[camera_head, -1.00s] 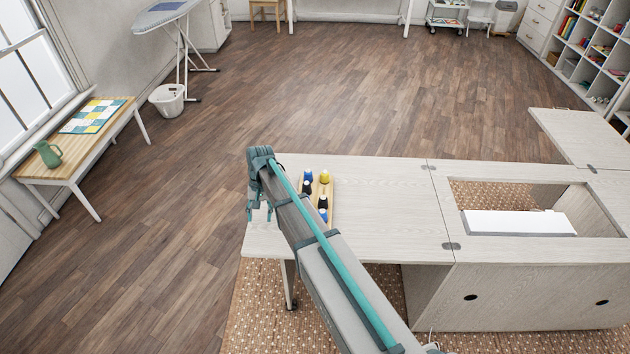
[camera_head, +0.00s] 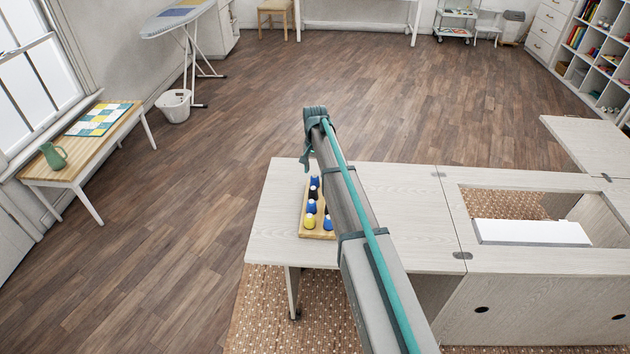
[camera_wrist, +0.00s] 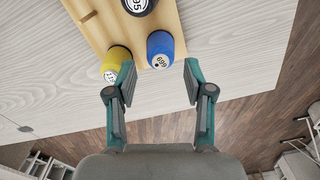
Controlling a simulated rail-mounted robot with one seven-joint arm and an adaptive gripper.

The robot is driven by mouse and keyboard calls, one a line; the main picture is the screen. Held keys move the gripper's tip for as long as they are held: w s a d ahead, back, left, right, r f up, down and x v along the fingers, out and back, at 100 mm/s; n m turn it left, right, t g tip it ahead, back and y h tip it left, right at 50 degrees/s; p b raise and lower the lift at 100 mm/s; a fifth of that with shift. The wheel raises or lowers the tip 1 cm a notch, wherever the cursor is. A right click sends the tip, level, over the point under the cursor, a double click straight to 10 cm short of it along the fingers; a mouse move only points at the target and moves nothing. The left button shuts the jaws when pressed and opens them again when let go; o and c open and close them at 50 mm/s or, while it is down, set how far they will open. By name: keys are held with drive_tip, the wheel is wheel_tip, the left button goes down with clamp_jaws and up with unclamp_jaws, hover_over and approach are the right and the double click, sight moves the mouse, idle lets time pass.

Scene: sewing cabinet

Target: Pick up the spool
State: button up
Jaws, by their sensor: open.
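Several spools stand on a wooden rack (camera_head: 304,232) on the white-grey cabinet top. In the head view they are a yellow spool (camera_head: 309,222), a blue spool (camera_head: 328,223) beside it, and blue and dark ones behind. In the wrist view, my gripper (camera_wrist: 159,72) is open and empty. The yellow spool (camera_wrist: 117,60) is by the left fingertip; contact cannot be told. A dark spool (camera_wrist: 138,5) is cut off at the top edge. My arm may hide part of the rack.
The cabinet top (camera_head: 405,210) is clear to the right of my arm. Further right is an opening with a white panel (camera_head: 530,232). The cabinet's left edge is close to the rack. A bench (camera_head: 80,165) stands far left, beyond open floor.

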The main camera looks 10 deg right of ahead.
sight(315, 178)
drive_tip(key=shift+f+p, duration=1.25)
drive_tip(key=shift+f, duration=1.35)
drive_tip(key=c, duration=0.6)
